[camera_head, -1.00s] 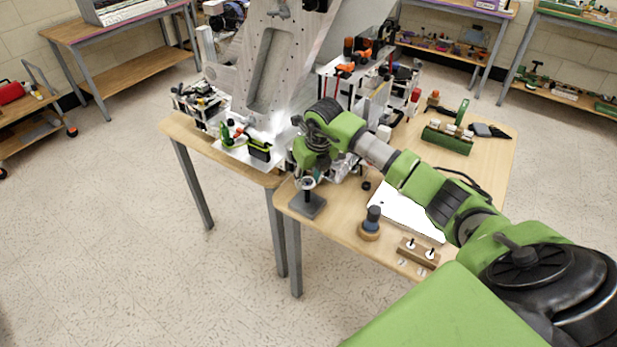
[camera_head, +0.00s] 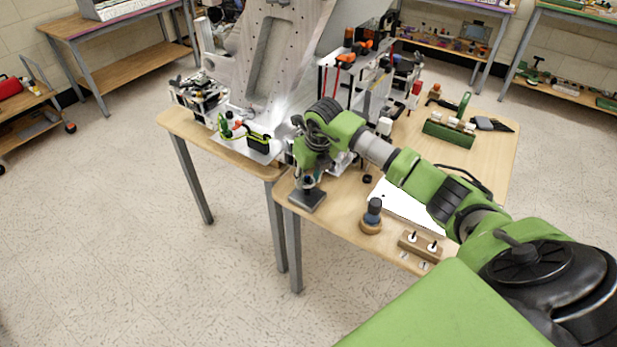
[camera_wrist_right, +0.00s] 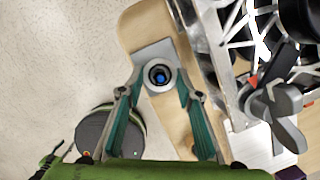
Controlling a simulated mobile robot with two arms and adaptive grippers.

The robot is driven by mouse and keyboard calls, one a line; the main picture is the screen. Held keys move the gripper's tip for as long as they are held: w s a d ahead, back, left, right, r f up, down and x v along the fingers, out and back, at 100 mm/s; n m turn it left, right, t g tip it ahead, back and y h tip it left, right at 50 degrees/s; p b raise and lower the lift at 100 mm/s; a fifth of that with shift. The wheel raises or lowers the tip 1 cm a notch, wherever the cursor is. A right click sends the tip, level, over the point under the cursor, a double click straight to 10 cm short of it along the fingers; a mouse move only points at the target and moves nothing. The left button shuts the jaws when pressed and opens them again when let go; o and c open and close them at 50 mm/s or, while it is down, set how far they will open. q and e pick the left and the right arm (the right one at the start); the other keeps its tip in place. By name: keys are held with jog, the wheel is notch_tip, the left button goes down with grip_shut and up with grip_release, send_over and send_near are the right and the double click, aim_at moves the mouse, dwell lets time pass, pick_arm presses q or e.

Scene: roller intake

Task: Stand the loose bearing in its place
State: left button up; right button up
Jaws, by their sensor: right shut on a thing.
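The bearing (camera_wrist_right: 159,76) is a pale ring with a dark centre, held between the fingertips of my right gripper (camera_wrist_right: 157,88) in the right wrist view. A blue spot shows inside its hole. Below it is a grey square base plate (camera_wrist_right: 150,50), which also shows in the head view (camera_head: 307,202) at the table's near left corner. My right gripper (camera_head: 309,183) points down just over this base in the head view. Its fingers hide most of the bearing there, and I cannot tell whether the bearing touches the base. My left gripper is in neither view.
A dark blue cylinder on a wooden round (camera_head: 370,226) and a wooden block with two white-topped pegs (camera_head: 420,246) stand near the front edge. A white board (camera_head: 412,207) lies behind. The large metal roller frame (camera_head: 262,65) stands close behind my gripper.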

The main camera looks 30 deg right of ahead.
aim_at(310, 184)
jog(key=shift+f, duration=0.1)
dwell(0.3)
jog(key=shift+f+b, duration=0.75)
jog(key=shift+f, duration=0.05)
jog(key=shift+f+b, duration=1.05)
jog(key=shift+f, duration=0.2)
dwell(0.5)
jog(key=o, duration=0.8)
jog(key=shift+c, duration=0.2)
jog(key=shift+r, duration=0.15)
jog(key=shift+r+p, duration=1.05)
jog(key=shift+r, duration=0.4)
